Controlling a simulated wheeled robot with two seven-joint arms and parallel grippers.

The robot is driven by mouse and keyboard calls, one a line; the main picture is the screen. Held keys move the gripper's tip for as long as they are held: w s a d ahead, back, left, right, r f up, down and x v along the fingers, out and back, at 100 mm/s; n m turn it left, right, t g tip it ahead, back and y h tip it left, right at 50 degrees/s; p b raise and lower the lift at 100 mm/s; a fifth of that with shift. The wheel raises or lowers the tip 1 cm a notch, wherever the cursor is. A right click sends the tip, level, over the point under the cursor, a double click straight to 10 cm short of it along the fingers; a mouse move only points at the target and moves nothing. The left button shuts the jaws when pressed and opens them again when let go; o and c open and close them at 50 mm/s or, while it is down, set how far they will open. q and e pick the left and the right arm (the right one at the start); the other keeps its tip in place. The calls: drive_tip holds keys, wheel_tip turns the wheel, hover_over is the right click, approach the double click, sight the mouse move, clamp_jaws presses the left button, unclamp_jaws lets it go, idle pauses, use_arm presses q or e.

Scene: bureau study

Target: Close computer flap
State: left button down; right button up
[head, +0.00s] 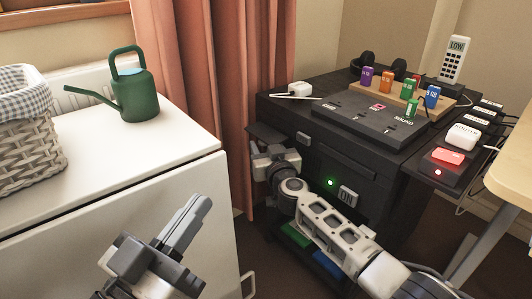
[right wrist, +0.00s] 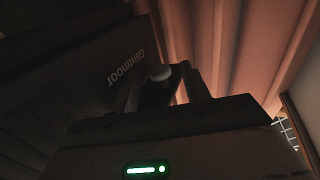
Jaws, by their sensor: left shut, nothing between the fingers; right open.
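The computer is a black cabinet (head: 345,158) at the right of the head view. A green light and an "ON" button (head: 348,196) show on its front. A thin dark panel, seemingly the flap (head: 262,131), sticks out at its left front edge. My right gripper (head: 262,152) is open just below that panel; I cannot tell whether they touch. In the right wrist view a dark surface with the inverted word "Glimmoor" (right wrist: 126,67) lies beside the fingers (right wrist: 161,92), with a pale rounded thing near them. My left gripper (head: 203,207) is shut and empty before the white cabinet.
A white cabinet (head: 120,170) at left bears a green watering can (head: 138,97) and a wicker basket (head: 28,140). A pink curtain (head: 215,70) hangs behind. A switch board (head: 370,115) with coloured blocks stands on the computer. A light tabletop (head: 512,165) is at far right.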

use_arm(q)
drive_tip(key=shift+r, duration=0.15)
use_arm(e)
drive_tip(key=c, duration=1)
use_arm(q)
drive_tip(key=shift+r, duration=0.1)
use_arm(e)
drive_tip(key=shift+r, duration=0.1)
